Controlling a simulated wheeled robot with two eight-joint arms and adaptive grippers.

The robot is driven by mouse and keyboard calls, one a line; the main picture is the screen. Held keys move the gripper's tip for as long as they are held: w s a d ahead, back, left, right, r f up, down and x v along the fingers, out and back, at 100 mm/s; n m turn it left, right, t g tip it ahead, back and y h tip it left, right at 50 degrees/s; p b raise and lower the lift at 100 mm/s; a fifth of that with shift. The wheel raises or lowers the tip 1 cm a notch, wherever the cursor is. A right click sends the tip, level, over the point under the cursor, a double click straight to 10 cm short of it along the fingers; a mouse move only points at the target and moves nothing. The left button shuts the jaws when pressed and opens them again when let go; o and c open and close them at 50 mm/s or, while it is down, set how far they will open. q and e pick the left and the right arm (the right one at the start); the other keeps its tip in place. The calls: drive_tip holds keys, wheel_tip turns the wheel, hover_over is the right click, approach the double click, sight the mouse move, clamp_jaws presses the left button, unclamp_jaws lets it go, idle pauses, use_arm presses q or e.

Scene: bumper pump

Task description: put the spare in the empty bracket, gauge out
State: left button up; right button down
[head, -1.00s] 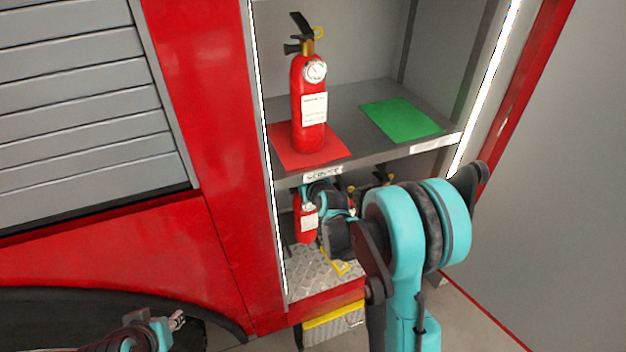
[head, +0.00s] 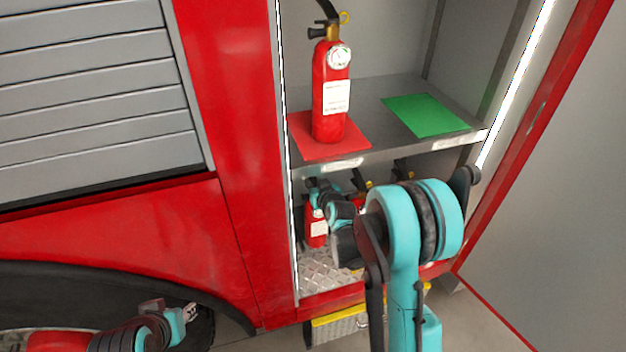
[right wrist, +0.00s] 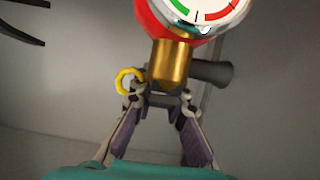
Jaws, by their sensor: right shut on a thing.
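A red extinguisher (head: 316,228) stands in the lower compartment at the left, partly covered by my right arm. My right gripper (head: 318,190) is at its top. In the right wrist view my right gripper (right wrist: 160,98) is shut on the brass neck (right wrist: 173,65) of an extinguisher, with its gauge (right wrist: 200,12) facing the camera and a yellow ring beside the neck. Further dark valve tops (head: 403,170) show behind my arm; their bodies and any bracket are hidden. My left gripper (head: 190,312) is at the lower left, away from the compartment; its opening is unclear.
Another red extinguisher (head: 331,100) stands upright on a red mat (head: 300,135) on the upper shelf, gauge outward. A green mat (head: 425,114) to its right is bare. The shelf's front edge (head: 385,154) lies above my right arm. A yellow-edged step (head: 340,322) sits below.

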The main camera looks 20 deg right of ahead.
wheel_tip(320, 180, down, 4)
drive_tip(key=shift+r+b, duration=0.1)
drive_tip(key=shift+b, duration=0.8)
drive_tip(key=shift+w+a+f+b, duration=0.15)
drive_tip(key=shift+f+b, duration=0.25)
drive_tip(key=shift+f, duration=0.05)
drive_tip(key=shift+r, duration=0.1)
drive_tip(key=c, duration=1.6)
unclamp_jaws()
drive_tip(key=shift+o, duration=0.3)
drive_tip(key=s+a+r+g+p, duration=0.2)
drive_tip(key=s+r, duration=0.4)
drive_tip(key=s, duration=0.5)
drive_tip(key=s+a+r+g+p, duration=0.1)
drive_tip(key=s+r, duration=0.4)
drive_tip(key=s, duration=0.6)
drive_tip(key=s+g, duration=0.3)
drive_tip(key=s, duration=1.2)
drive_tip(key=shift+r, duration=0.45)
